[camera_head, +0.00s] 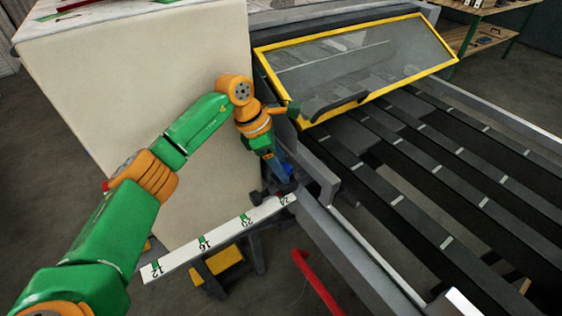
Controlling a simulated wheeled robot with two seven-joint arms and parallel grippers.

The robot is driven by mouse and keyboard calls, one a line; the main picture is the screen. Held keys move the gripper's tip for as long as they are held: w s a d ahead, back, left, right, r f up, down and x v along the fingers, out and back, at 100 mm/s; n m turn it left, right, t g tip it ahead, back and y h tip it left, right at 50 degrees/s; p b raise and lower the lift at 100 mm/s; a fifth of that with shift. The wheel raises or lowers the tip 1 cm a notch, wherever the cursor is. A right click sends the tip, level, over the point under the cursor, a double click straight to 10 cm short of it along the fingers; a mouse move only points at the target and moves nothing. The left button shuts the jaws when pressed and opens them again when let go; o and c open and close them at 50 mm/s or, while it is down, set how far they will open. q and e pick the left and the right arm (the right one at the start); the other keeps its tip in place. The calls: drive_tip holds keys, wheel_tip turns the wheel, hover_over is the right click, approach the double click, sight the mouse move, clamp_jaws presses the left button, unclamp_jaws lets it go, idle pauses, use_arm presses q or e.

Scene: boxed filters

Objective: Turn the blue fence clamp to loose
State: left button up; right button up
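The blue fence clamp (288,171) is a small blue piece near the far right end of the white ruled fence (222,231). It is partly hidden by my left gripper (281,177). My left arm comes in from the left and bends down at the wrist, so the gripper points down at the clamp. The fingertips are at or right beside the clamp. They are too small and covered to tell whether they touch it or are shut on it. The clamp's turn position cannot be made out. My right gripper is not in view.
A large pale panel (150,90) stands behind my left arm. A yellow-framed clear guard (355,65) with a dark handle is at the upper right, above dark slatted rails (440,170). A red bar (318,281) lies below the fence's right end. Bare floor shows at lower left.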

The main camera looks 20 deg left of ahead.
use_arm(q)
clamp_jaws()
drive_tip(key=shift+n, duration=0.4)
drive_tip(key=n+t+b, duration=0.1)
drive_tip(key=n, duration=0.1)
drive_tip(key=n+t+y+b, duration=0.1)
drive_tip(key=n, duration=0.1)
drive_tip(key=shift+s+d+f+n+b, duration=0.1)
drive_tip(key=shift+s+f+n+b, duration=0.05)
drive_tip(key=shift+n+b, duration=0.2)
drive_tip(key=n+b, duration=0.1)
drive_tip(key=n, duration=0.1)
drive_tip(key=n+y+b, duration=0.1)
drive_tip(key=n+b, duration=0.1)
drive_tip(key=shift+s+d+n+t+y, duration=0.1)
drive_tip(key=shift+d+n+t+y, duration=0.05)
drive_tip(key=shift+n+t+y, duration=0.2)
drive_tip(key=n+y+b, duration=0.1)
drive_tip(key=n, duration=0.1)
drive_tip(key=n+b, duration=0.1)
drive_tip(key=n, duration=0.1)
drive_tip(key=shift+d+y, duration=0.15)
drive_tip(key=shift+y, duration=0.2)
drive_tip(key=shift+d+r+n+y+b, duration=0.15)
drive_tip(key=shift+n+y+b, duration=0.55)
drive_tip(key=shift+n, duration=1.3)
